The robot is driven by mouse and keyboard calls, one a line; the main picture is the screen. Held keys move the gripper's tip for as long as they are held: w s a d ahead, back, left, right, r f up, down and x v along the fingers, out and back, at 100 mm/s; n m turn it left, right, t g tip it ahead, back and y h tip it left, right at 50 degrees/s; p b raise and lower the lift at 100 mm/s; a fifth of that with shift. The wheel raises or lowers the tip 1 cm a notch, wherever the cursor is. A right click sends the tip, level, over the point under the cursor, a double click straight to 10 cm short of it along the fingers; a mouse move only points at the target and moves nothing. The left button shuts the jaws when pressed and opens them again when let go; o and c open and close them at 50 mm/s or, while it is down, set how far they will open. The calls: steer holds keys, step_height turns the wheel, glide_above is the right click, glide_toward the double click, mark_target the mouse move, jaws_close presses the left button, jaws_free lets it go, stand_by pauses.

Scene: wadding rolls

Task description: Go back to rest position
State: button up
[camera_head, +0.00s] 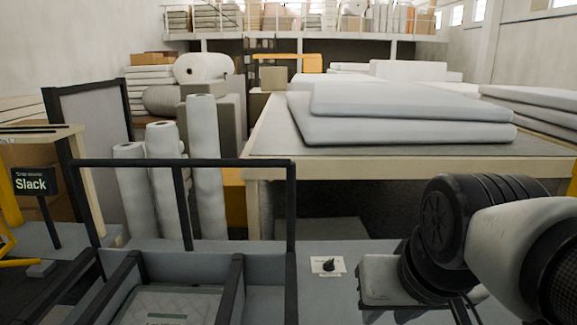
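My arm fills the lower right of the head view, with black ringed joints and pale grey links folded close to my body. No gripper fingers can be made out, so I cannot see whether my gripper holds anything. White wadding rolls stand upright left of centre: a tall one (206,165), a shorter one (165,185) and another (131,190) at the left. Their lower parts are partly behind a black frame (180,163).
A large table (262,150) bears stacked white slabs (400,115) ahead. A grey surface carries a small black knob on a white plate (328,265). More rolls (203,67) lie behind.

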step_height(320, 180, up, 17)
steer(key=s+p, duration=0.2)
steer(key=p, duration=1.6)
steer(key=shift+f, duration=0.2)
